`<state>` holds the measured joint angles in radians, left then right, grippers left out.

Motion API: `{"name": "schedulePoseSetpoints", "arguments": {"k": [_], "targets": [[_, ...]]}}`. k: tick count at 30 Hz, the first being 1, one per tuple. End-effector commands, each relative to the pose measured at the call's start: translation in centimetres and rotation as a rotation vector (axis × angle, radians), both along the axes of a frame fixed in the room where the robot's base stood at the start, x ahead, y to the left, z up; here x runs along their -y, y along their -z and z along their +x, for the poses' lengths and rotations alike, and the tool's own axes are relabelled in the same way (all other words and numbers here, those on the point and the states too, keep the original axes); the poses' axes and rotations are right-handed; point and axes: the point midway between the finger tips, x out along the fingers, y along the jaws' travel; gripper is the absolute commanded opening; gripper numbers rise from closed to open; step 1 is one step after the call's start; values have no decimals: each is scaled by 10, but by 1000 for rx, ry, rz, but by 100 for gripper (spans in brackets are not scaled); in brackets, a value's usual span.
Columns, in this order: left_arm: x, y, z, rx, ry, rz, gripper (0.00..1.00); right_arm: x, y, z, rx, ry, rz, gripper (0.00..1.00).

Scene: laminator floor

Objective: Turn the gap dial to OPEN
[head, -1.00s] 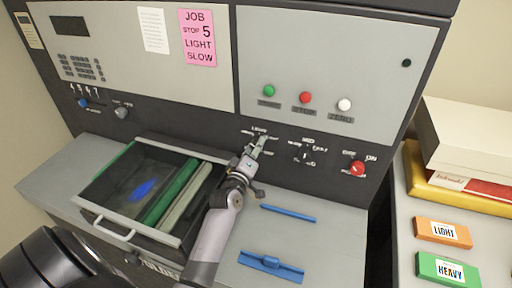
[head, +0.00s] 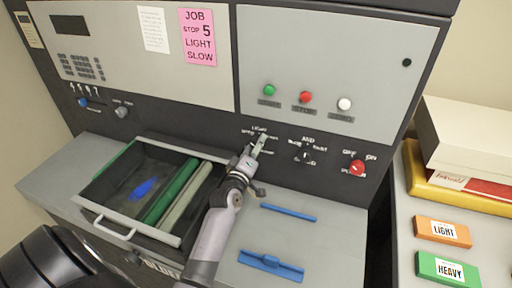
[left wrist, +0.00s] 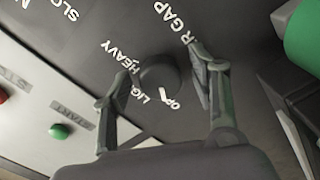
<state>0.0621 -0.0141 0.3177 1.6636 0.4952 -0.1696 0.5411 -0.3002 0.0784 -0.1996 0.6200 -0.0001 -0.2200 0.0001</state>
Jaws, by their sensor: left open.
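The gap dial (left wrist: 160,76) is a dark round knob on the black panel strip in the left wrist view. The words HEAVY, LIGHT and OPEN are printed around it. A short white mark on it lies near the OPEN lettering, close to LIGHT; the exact setting is hard to tell. My left gripper (left wrist: 166,72) is open, with one finger on each side of the dial; I cannot tell whether they touch it. In the head view the left gripper (head: 257,146) is at the panel strip and hides most of the dial. My right gripper is not in view.
A pink job note (head: 198,38) reads STOP 5, LIGHT, SLOW. Another dial (head: 304,157) and a red power knob (head: 357,168) are to the right. An open tray (head: 122,230) with rollers is left of my arm.

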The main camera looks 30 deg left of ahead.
Motion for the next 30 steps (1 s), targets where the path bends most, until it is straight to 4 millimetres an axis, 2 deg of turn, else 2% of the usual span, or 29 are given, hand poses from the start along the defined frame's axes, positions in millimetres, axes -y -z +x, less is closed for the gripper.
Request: {"name": "schedulePoseSetpoints", "arguments": {"k": [6,10,21,25,30], "targets": [[0,0,-1,-2,0,1,54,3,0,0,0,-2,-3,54],[3,1,-12,-2,0,1,54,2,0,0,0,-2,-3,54],[21,1,-85,-4,0,0,54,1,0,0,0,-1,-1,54],[25,1,-104,-3,1,0,54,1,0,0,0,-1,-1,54],[28,0,-116,0,1,0,54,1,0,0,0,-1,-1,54]]}}
